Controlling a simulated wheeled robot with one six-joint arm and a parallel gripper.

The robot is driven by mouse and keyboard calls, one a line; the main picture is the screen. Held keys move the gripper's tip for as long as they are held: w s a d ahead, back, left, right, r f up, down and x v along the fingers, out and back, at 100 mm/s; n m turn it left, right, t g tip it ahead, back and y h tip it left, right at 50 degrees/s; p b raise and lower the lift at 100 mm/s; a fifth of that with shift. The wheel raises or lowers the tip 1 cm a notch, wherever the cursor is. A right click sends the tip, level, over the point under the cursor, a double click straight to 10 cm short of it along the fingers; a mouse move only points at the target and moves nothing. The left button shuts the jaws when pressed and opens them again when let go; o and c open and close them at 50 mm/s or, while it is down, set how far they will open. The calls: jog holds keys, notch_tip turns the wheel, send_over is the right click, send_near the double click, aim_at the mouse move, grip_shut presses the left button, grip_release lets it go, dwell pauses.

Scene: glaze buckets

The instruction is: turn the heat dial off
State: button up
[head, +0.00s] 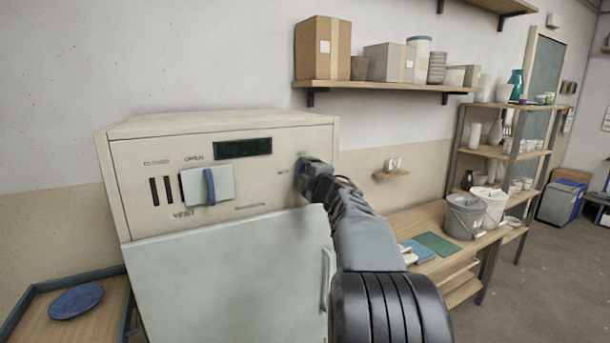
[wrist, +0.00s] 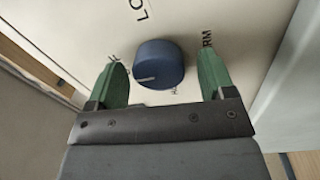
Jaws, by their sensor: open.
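The heat dial (wrist: 158,64) is a round dark blue knob on the cream front panel of the kiln-like cabinet (head: 240,190). In the wrist view it sits between my two green fingers, with a gap on each side. A pale pointer line on it points to the lower left, toward partly hidden lettering. My gripper (wrist: 163,84) is open around the dial and does not visibly touch it. In the head view my gripper (head: 303,165) is at the right of the panel and hides the dial.
A blue vent lever (head: 210,187) on a pale plate and a dark display (head: 243,148) are left of my gripper. The cabinet's pale door (head: 230,275) with a handle (head: 326,278) is below. A shelf (head: 385,86) with boxes is above right. Buckets (head: 464,216) stand on a bench.

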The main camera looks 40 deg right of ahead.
jog(key=s+a+b, duration=0.1)
jog(key=s, duration=1.2)
jog(key=shift+s+a+f, duration=0.35)
jog(key=shift+a+f, duration=0.05)
jog(key=shift+f, duration=0.05)
